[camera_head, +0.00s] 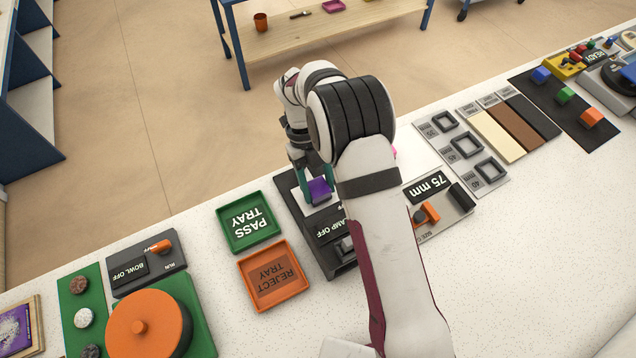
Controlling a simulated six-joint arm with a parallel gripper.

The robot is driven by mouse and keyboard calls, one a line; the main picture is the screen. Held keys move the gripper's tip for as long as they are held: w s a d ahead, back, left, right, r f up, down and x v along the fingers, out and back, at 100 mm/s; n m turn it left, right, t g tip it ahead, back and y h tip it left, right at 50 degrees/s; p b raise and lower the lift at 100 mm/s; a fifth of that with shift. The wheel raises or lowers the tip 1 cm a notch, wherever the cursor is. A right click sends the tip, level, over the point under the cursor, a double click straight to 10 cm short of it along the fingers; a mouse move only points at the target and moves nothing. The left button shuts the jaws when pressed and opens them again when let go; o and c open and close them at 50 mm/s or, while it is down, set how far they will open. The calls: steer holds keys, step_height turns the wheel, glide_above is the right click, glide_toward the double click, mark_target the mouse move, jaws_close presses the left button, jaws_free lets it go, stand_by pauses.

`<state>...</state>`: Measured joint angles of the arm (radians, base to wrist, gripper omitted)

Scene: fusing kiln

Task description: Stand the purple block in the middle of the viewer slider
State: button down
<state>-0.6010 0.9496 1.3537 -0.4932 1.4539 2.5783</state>
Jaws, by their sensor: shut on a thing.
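The purple block (319,190) is between the fingers of my gripper (316,188), which is shut on it. My gripper points down over the viewer (338,262), a dark device with a light plate and a "LAMP OFF" label. The block is at the light part of the viewer, near its far end. I cannot tell whether the block touches the surface under it. My arm hides the right side of the viewer, and the slider cannot be made out clearly.
A green pass tray (222,238) and an orange reject tray (247,282) lie left of the viewer. A "75 mm" size gauge (462,199) with an orange part is to the right. White counter is bare at front right.

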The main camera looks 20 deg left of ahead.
steer(key=shift+f, duration=0.2)
stand_by(0.5)
steer(key=shift+c, duration=0.7)
jaws_free()
steer(key=shift+r, duration=3.5)
